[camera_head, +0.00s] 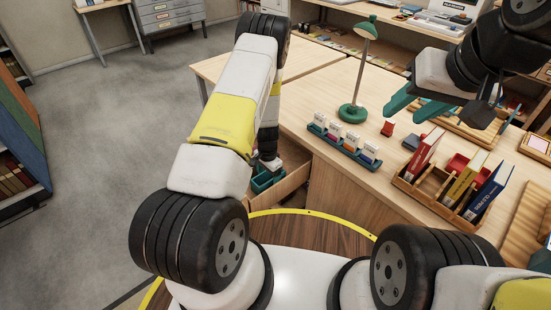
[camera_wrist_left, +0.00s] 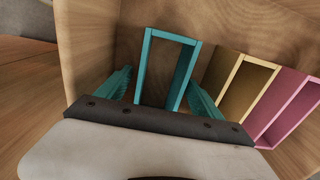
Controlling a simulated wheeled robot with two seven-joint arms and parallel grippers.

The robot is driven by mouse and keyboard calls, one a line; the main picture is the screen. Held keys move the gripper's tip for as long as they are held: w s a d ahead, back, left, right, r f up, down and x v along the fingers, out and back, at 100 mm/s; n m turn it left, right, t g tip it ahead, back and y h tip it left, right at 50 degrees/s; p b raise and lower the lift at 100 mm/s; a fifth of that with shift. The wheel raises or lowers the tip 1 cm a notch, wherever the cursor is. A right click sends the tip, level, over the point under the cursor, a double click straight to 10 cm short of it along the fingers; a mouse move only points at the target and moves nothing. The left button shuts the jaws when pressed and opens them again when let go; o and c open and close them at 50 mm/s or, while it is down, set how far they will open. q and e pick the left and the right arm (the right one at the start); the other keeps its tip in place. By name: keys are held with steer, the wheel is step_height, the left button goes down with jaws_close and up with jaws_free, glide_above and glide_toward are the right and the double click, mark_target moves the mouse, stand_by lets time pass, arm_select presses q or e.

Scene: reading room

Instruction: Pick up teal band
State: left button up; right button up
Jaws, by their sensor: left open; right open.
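The teal band (camera_wrist_left: 174,35) is an upright, open rectangular frame inside a wooden drawer (camera_wrist_left: 88,40), seen in the left wrist view. My left gripper (camera_wrist_left: 161,92) is open, with one teal finger on each side of the band's near part. Whether either finger touches the band is unclear. In the head view my left gripper (camera_head: 266,178) reaches down into the open drawer below the desk edge, and the band cannot be told apart from the teal fingers there. My right gripper (camera_head: 413,103) is open and empty above the desk.
A yellow band (camera_wrist_left: 241,91) and a pink band (camera_wrist_left: 286,108) stand right beside the teal one. On the desk are a green lamp (camera_head: 352,116), a teal rack of small boxes (camera_head: 318,130) and a wooden book holder (camera_head: 410,189). Drawer walls enclose my left gripper.

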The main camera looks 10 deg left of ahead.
arm_select(q)
steer(key=shift+f, duration=0.15)
steer(key=shift+c, duration=0.3)
steer(key=c, duration=1.4)
